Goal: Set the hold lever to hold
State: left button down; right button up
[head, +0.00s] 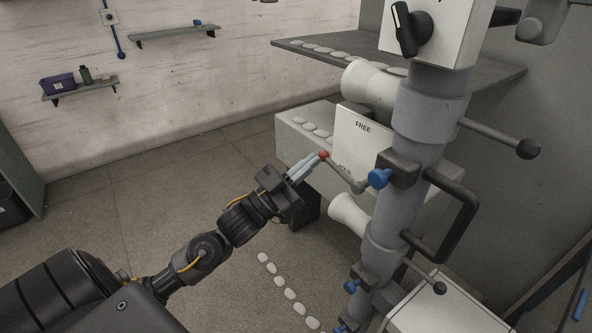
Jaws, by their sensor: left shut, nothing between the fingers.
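The hold lever (343,174) is a thin grey rod with a red ball knob (323,155) at its end. It slopes up and left from its pivot end beside the grey column. Behind it stands a white plate (358,140) marked FREE near the top and HOLD lower down. The knob is at the plate's left edge, slightly above the HOLD word, which the rod partly crosses. My left gripper (313,160) is shut and empty, its fingertips right at the knob's left side. I cannot tell whether they touch it. My right gripper is out of view.
The grey column (412,150) carries a blue knob (379,178), a black handle (462,215) and a ball-ended rod (500,138). White cones (368,82) jut left from it. A grey shelf (300,43) lies behind. The floor to the left is open.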

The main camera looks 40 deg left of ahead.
aim_at(328, 162)
pick_arm(q)
jog(key=p+x, duration=0.1)
jog(key=x, duration=0.3)
jog(key=shift+r, duration=0.2)
jog(key=f, duration=0.1)
jog(key=w+f, duration=0.1)
jog(key=f, duration=0.1)
jog(key=shift+p, duration=0.3)
jog(key=shift+w+a+f, duration=0.15)
jog(key=shift+f, duration=0.4)
jog(key=shift+a+f+n+t+y+p, duration=0.15)
jog(key=shift+f+n+t+y, duration=0.3)
jog(key=shift+n+y, duration=0.5)
jog(key=shift+f+n+t+y+p, duration=0.2)
jog(key=shift+f+n+y, duration=0.4)
jog(key=shift+n, duration=0.65)
jog(key=shift+r, duration=0.1)
jog(key=shift+r, duration=0.1)
